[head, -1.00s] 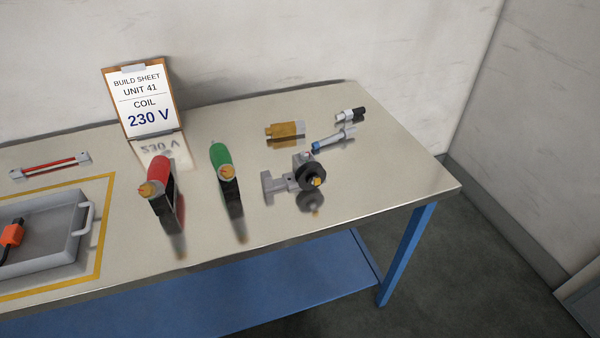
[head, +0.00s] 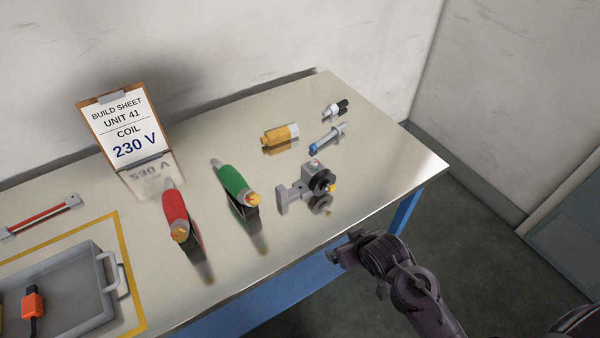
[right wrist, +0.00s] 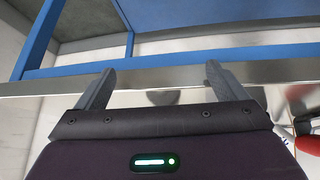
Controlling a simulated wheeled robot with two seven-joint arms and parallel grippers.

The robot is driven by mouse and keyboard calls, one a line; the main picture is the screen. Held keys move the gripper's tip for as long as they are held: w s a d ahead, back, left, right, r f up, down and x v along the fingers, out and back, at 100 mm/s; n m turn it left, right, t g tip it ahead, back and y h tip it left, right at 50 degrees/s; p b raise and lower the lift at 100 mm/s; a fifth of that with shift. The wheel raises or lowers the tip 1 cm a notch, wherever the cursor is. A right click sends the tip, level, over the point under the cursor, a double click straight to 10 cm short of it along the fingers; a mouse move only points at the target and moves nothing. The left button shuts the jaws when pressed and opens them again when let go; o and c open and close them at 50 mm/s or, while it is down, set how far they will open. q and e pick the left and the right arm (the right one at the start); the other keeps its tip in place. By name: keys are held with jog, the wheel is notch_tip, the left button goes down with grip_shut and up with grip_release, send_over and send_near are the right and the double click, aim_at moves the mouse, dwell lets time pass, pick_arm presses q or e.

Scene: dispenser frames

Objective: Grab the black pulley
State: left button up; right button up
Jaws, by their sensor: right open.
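The black pulley (head: 321,181) is a dark wheel on a grey metal bracket unit (head: 295,193) with a brass tip, standing on the table near its right front edge. My right gripper (head: 341,257) is in front of the table's front edge, below and to the right of the pulley, apart from it. In the right wrist view the two fingers (right wrist: 160,85) are spread with nothing between them, facing the table's metal edge. The pulley itself cannot be made out in that view. My left gripper is not in view.
A green-handled part (head: 232,180) and a red-handled part (head: 175,215) stand left of the pulley. A brass cylinder (head: 279,136), a blue-tipped part (head: 327,139) and a black-and-white part (head: 336,109) lie behind. A grey tray (head: 98,318) and build sheet (head: 121,128) are at left.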

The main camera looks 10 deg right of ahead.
aim_at(326, 178)
jog(key=w+r, duration=0.1)
jog(key=w+r+t, duration=0.1)
jog(key=w, duration=0.1)
jog(key=w+r+t, duration=0.1)
jog(key=r, duration=0.1)
jog(key=shift+w+a+r+n+y, duration=0.1)
jog(key=shift+w+a+n+y, duration=0.2)
jog(key=shift+w+y, duration=0.1)
jog(key=w+r+t+y, duration=0.1)
jog(key=w, duration=0.1)
jog(key=w+r+n+t+y, duration=0.1)
jog(key=w, duration=0.1)
jog(key=w+r+t+y+p, duration=0.1)
jog(key=w+r+y, duration=0.1)
jog(key=w, duration=0.1)
jog(key=shift+d+r+t, duration=0.1)
jog(key=shift+d+t, duration=0.2)
jog(key=p+x, duration=0.2)
jog(key=x, duration=0.5)
jog(key=shift+a, duration=0.15)
jog(key=shift+w+a, duration=0.1)
jog(key=shift+w, duration=0.05)
jog(key=shift+c, duration=0.3)
jog(key=c, duration=1.5)
jog(key=shift+o, duration=0.2)
